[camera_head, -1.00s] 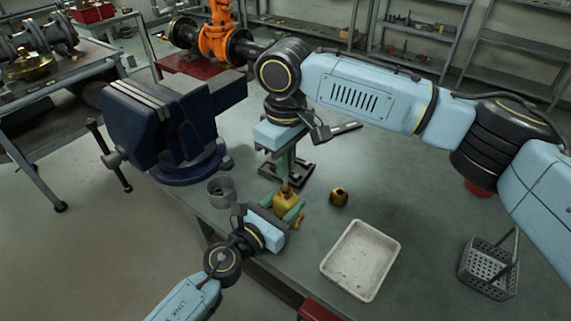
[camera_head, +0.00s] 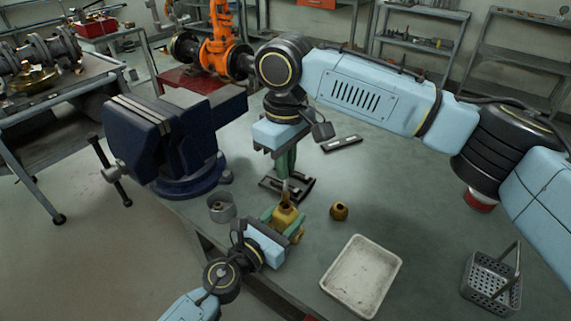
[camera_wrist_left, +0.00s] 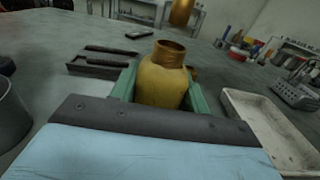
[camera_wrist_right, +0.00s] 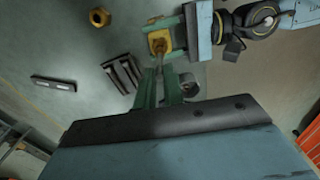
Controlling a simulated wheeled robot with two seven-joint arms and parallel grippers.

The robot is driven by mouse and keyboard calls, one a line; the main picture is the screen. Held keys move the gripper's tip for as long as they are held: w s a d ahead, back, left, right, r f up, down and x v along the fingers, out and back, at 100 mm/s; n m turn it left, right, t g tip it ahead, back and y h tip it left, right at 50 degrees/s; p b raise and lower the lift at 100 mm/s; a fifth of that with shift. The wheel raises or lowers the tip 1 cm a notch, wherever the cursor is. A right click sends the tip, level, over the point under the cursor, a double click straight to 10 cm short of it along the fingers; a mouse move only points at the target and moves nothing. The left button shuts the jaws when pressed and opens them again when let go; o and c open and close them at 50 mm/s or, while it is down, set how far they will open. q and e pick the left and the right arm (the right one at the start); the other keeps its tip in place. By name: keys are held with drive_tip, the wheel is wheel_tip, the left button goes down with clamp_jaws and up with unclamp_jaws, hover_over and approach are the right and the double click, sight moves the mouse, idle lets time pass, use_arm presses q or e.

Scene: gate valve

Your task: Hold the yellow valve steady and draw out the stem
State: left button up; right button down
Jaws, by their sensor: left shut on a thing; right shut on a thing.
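The yellow valve (camera_head: 287,221) stands upright near the table's front edge. My left gripper (camera_head: 282,224) is shut around its body; green fingers clasp both sides in the left wrist view (camera_wrist_left: 160,85). The valve's round top opening (camera_wrist_left: 170,46) is uncovered there, with no stem showing in it. My right gripper (camera_head: 285,165) points down above the valve and is shut on the thin grey stem (camera_head: 285,186). The stem also shows between the green fingers in the right wrist view (camera_wrist_right: 169,72). Its lower end appears just above the valve's opening; the exact gap is hard to judge.
A brass nut (camera_head: 339,211) lies right of the valve. A metal cup (camera_head: 220,207) and blue vise (camera_head: 165,135) stand left. A black slotted block (camera_head: 300,189) and flat bar (camera_head: 342,144) lie behind.

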use_arm(q)
drive_tip(key=o, duration=1.3)
